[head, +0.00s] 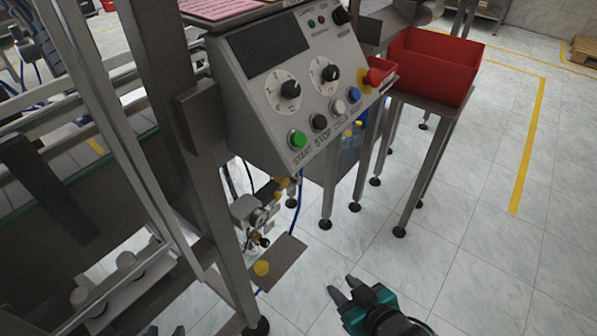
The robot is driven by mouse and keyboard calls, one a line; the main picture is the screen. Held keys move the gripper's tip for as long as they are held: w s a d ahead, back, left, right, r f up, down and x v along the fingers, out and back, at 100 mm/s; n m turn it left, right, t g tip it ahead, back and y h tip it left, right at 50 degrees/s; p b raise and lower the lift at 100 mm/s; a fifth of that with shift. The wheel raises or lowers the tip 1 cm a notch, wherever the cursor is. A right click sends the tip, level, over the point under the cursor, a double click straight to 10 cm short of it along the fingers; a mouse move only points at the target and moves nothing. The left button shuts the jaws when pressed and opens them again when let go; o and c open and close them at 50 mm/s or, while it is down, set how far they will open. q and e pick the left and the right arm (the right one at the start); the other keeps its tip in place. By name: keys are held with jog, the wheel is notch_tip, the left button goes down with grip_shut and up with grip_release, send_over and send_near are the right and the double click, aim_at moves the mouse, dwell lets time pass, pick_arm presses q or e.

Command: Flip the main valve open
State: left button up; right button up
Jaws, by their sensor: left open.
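The valve assembly (247,210) hangs under the control panel, beside the frame post. It has a grey body, brass-coloured fittings, a dark knob at its lower end and yellow parts at its upper right. I cannot tell which part is the main valve's handle or how it is set. My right gripper (342,286) is at the bottom centre, to the right of and below the valve in the picture. Its two dark fingers are apart with nothing between them. Only the fingertips of my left gripper (165,331) show at the bottom edge, apart, left of the post.
The grey control panel (262,110) with knobs and buttons overhangs the valve. A flat plate (285,258) with a yellow disc (262,268) is below it. A red bin (435,65) stands on a metal stand.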

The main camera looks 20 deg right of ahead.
jog(key=shift+w+a+f+n+b, duration=0.1)
jog(key=shift+w+f+n+b, duration=0.25)
jog(key=shift+w+n, duration=0.45)
jog(key=c, duration=0.3)
jog(key=w+n+t+b, duration=0.1)
jog(key=w+n, duration=0.1)
jog(key=w+r+n+t+h+b, duration=0.1)
jog(key=n, duration=0.2)
jog(key=w+a+r+n+t+h, duration=0.1)
jog(key=w+n, duration=0.1)
jog(key=shift+w+b, duration=0.3)
jog(key=shift+b, duration=0.1)
grip_shut()
pick_arm(q)
jog(key=f, duration=0.1)
jog(key=d+f+b, duration=0.1)
jog(key=w+f+b, duration=0.1)
jog(key=shift+d+f+h, duration=0.1)
jog(key=shift+d+h, duration=0.2)
jog(key=shift+d, duration=0.1)
pick_arm(e)
jog(key=w+a+r+n+t+y, duration=0.1)
jog(key=w+a+r+n+t, duration=0.2)
jog(key=r+n, duration=0.4)
jog(key=shift+w+a+n+t, duration=0.4)
jog(key=shift+a+n+t, duration=0.5)
jog(key=shift+t, duration=0.3)
